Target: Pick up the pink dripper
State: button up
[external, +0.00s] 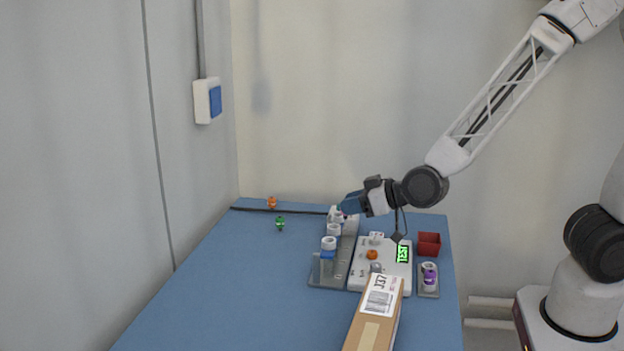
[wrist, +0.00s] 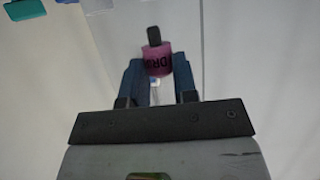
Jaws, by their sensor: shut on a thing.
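The pink dripper (wrist: 157,62) has dark lettering on its side and a black top, and shows in the wrist view between the blue fingers. My gripper (wrist: 158,72) is shut on it. In the external view my gripper (external: 346,205) is low over the far end of the grey rack, close to the white-capped vials. There the dripper is mostly hidden by the fingers and vials, and I cannot tell whether it is clear of the rack.
The grey rack (external: 325,284) holds several white-capped vials. Beside it are a white device with a green display (external: 403,253), a red box (external: 429,244), a purple vial (external: 429,274) and a long cardboard box (external: 375,322). Small orange (external: 272,202) and green (external: 280,223) items stand left. The table's left front is clear.

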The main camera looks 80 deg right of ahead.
jog(key=s+r, duration=0.1)
jog(key=s, duration=1.2)
jog(key=shift+s+d, duration=0.15)
jog(key=shift+d, duration=0.3)
jog(key=shift+r, duration=0.1)
